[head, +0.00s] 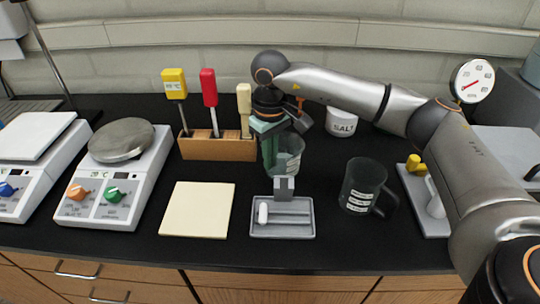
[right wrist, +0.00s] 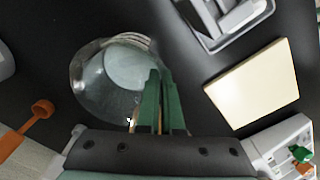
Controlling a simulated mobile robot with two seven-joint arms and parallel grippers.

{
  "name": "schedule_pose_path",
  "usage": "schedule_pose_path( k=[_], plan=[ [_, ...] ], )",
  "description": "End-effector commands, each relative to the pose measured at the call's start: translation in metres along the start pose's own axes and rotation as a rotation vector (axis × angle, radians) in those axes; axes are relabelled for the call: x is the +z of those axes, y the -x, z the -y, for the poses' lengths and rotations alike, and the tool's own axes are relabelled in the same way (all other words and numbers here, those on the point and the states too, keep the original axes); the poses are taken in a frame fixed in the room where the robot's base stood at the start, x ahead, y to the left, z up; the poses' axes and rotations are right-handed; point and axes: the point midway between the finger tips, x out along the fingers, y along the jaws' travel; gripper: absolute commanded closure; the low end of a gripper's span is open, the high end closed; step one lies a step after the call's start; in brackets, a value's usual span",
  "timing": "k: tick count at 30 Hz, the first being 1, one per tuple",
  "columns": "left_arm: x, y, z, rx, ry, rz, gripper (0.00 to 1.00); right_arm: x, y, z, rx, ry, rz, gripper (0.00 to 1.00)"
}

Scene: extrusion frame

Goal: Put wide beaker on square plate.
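The wide beaker (head: 289,155) is clear glass and stands upright behind the grey tray in the head view. It also shows in the right wrist view (right wrist: 105,85), with its pale round bottom visible. My right gripper (head: 270,160) points down at the beaker's left side. In the right wrist view its green fingers (right wrist: 158,85) are close together, with the beaker's wall between them. Whether the beaker touches the bench is hard to tell. The square plate (head: 198,210) is cream, flat and empty, to the front left; it also shows in the right wrist view (right wrist: 254,84). My left gripper is out of view.
A grey tray (head: 283,230) with a white piece lies right of the plate. A dark mug (head: 361,186) stands further right, a salt jar (head: 341,122) behind. A wooden tool block (head: 215,147) stands behind the plate; a hotplate (head: 113,185) is to its left.

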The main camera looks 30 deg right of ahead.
Motion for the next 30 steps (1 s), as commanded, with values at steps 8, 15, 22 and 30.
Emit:
schedule_pose_path(
  k=[8, 15, 22, 30],
  plan=[
    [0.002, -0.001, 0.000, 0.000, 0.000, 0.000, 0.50, 0.000, -0.001, 0.000, 0.000, 0.000, -0.002, 1.00],
    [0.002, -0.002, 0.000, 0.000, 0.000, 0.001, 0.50, 0.000, -0.002, 0.000, 0.000, -0.001, -0.002, 0.79],
    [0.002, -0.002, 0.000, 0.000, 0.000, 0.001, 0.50, 0.000, -0.002, 0.000, 0.000, -0.001, -0.002, 0.67],
    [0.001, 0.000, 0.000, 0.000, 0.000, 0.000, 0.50, -0.001, 0.008, 0.000, 0.000, -0.001, -0.004, 0.67]
  ],
)
